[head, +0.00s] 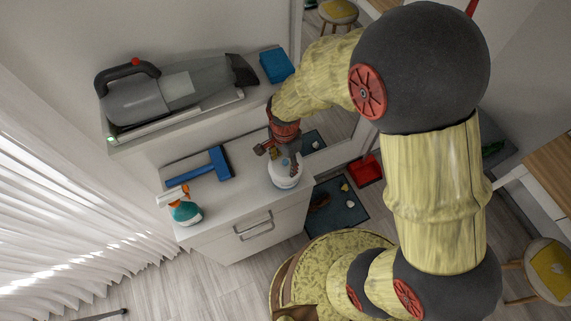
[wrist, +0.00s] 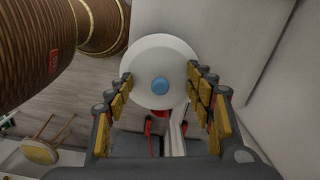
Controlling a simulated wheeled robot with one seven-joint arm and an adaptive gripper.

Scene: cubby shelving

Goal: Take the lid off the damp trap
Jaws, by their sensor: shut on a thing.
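The damp trap (head: 286,174) is a rounded white thing with a bluish mark, upright at the right end of the white cabinet top in the head view. In the wrist view its round white lid (wrist: 160,48) with a blue centre faces my camera. My gripper (head: 274,149) is at the damp trap's upper end. In the wrist view the fingers of my gripper (wrist: 160,82) flank the white lid on both sides and are shut on it. The lid hides what is beneath, so I cannot tell whether it is apart from the body.
A blue squeegee-like tool (head: 202,168) and a teal spray bottle (head: 186,211) are on the cabinet top (head: 238,188), left of the damp trap. A grey handheld vacuum (head: 170,92) and a blue box (head: 276,65) sit on the ledge behind. A mirror stands close behind my gripper.

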